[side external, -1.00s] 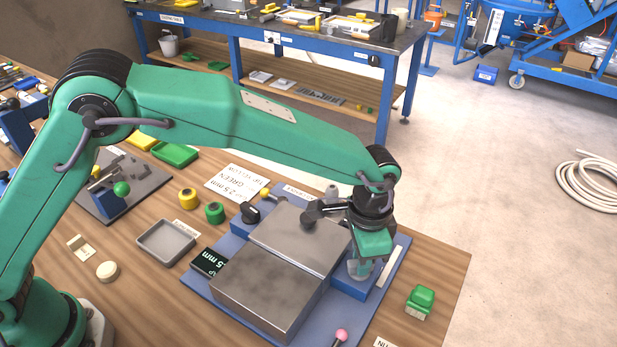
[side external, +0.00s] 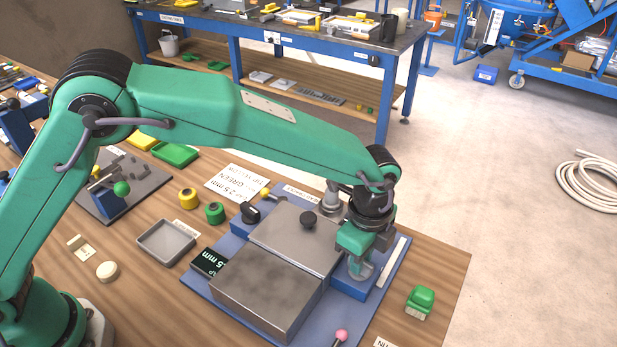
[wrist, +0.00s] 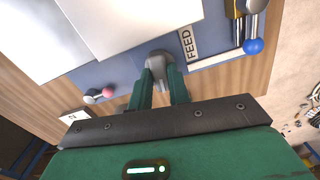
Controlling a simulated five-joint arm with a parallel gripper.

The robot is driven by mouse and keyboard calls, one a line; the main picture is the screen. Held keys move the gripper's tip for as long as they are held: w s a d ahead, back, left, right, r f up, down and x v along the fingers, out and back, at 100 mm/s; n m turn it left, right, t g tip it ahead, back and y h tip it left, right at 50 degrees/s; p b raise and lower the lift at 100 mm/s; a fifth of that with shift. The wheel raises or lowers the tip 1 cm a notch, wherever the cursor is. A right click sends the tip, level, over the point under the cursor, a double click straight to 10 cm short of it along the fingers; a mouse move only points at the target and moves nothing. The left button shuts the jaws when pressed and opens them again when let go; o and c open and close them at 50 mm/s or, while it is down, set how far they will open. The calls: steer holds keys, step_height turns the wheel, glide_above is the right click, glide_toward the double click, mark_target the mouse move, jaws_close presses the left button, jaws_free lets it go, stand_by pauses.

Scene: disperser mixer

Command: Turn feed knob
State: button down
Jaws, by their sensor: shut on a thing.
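The feed knob (wrist: 159,58) is a grey knob beside a white strip marked FEED (wrist: 188,43) in the wrist view. My gripper (wrist: 161,76) is shut on it, with one green finger on each side. In the side external view my gripper (side external: 359,272) points down at the right end of the blue machine base (side external: 222,292). There the fingers and wrist hide most of the knob.
A pink-ball lever (side external: 341,335) is in front. A blue-ball lever (wrist: 253,46) shows in the wrist view.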

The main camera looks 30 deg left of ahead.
steer(key=shift+r+m, duration=0.15)
steer(key=shift+m, duration=0.25)
steer(key=c, duration=1.3)
jaws_free()
steer(key=shift+r, duration=3.85)
steer(key=shift+a, duration=0.1)
